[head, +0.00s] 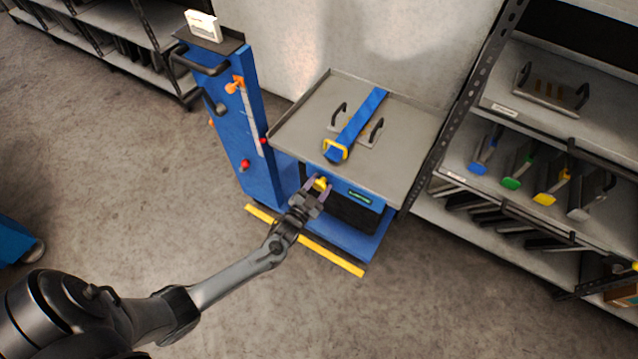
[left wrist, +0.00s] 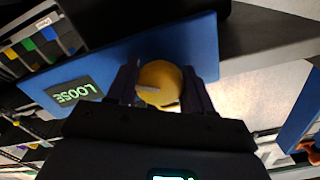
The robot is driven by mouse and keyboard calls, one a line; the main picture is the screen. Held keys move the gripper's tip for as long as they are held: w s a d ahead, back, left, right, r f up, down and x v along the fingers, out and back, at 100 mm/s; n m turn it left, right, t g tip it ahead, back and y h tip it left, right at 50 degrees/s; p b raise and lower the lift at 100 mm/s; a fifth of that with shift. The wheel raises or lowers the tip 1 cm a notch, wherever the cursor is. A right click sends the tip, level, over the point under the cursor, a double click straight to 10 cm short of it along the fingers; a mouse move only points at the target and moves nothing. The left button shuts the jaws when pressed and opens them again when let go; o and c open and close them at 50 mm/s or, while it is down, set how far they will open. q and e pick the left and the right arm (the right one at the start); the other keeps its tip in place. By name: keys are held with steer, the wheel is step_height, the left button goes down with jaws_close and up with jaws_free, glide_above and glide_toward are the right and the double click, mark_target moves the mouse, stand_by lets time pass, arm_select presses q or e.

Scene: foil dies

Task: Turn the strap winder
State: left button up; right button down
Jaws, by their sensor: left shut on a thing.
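The strap winder is a round yellow knob (left wrist: 160,84) on the blue front panel (head: 352,190) under the grey cart top. My left gripper (head: 319,186) is shut on the knob, with one finger on each side of it in the left wrist view. A blue strap (head: 362,119) with a yellow buckle end (head: 335,151) lies across a plate with two black handles on the cart top. My right gripper is not in view.
The blue column (head: 238,120) with black handles and orange and red knobs stands left of the cart top (head: 415,130). A shelf rack (head: 500,112) with colour-marked tools stands close on the right. A yellow floor line (head: 335,258) runs in front.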

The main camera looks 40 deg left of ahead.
arm_select(q)
steer(key=shift+m+p, duration=0.3)
steer(key=shift+m, duration=0.7)
steer(key=shift+f, duration=0.1)
steer(key=o, duration=1)
steer(key=shift+s+d+p, duration=0.25)
steer(key=shift+s+p, duration=0.25)
steer(key=shift+s, duration=1.3)
steer(key=shift+s+d+p, duration=0.3)
steer(key=shift+s+p, duration=0.15)
steer(key=shift+s, duration=1.35)
steer(key=shift+s+d+p, duration=0.25)
steer(key=shift+s+p, duration=0.25)
steer(key=shift+s, duration=1.3)
